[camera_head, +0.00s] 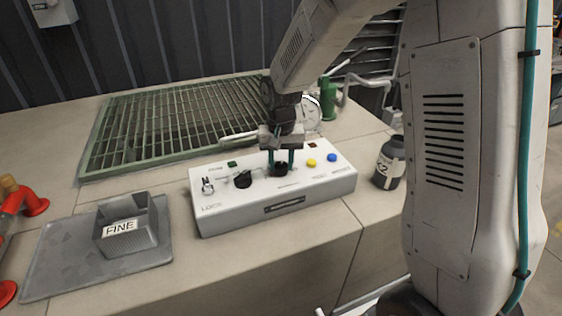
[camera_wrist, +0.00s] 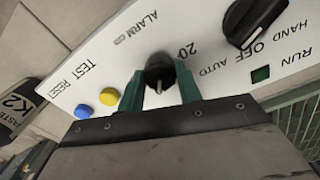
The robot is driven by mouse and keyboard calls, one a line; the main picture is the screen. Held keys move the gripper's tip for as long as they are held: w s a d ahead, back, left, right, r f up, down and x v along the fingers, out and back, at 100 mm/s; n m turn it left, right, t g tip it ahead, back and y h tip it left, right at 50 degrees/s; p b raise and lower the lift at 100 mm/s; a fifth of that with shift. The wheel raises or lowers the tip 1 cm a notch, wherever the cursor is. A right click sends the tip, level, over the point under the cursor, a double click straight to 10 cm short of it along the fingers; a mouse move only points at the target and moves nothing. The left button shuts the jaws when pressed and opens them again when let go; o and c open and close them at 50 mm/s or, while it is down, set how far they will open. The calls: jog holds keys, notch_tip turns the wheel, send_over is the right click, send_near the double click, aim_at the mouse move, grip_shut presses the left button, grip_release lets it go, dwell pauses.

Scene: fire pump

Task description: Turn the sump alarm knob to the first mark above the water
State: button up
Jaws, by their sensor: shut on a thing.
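The alarm knob (camera_head: 281,168) is a small black knob on the white sloping control panel (camera_head: 330,187). In the wrist view, the knob (camera_wrist: 158,68) sits between the word ALARM and a printed 20, with a pale pointer line on it. My gripper (camera_head: 281,157) points down over the panel with its green fingers on either side of the knob. In the wrist view, my gripper (camera_wrist: 160,80) is shut on it. The fingers and palm hide part of the dial, so most marks cannot be read. No water level can be made out.
Beside it is a larger black RUN/OFF/HAND/AUTO selector (camera_head: 243,180); a key switch (camera_head: 207,186) is at the left. Yellow (camera_head: 311,163) and blue (camera_head: 332,158) buttons sit right. A green grate (camera_head: 120,140) lies behind. A dark bottle (camera_head: 388,165) and FINE tray (camera_head: 148,241) flank the panel.

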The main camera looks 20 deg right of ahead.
aim_at(281, 164)
jog(key=n, duration=0.6)
jog(key=shift+n, duration=0.3)
jog(key=n, duration=0.6)
jog(key=shift+w+r, duration=0.1)
jog(key=shift+n, duration=0.4)
jog(key=o, duration=1)
notch_tip(281, 164, up, 8)
jog(key=shift+f, duration=0.1)
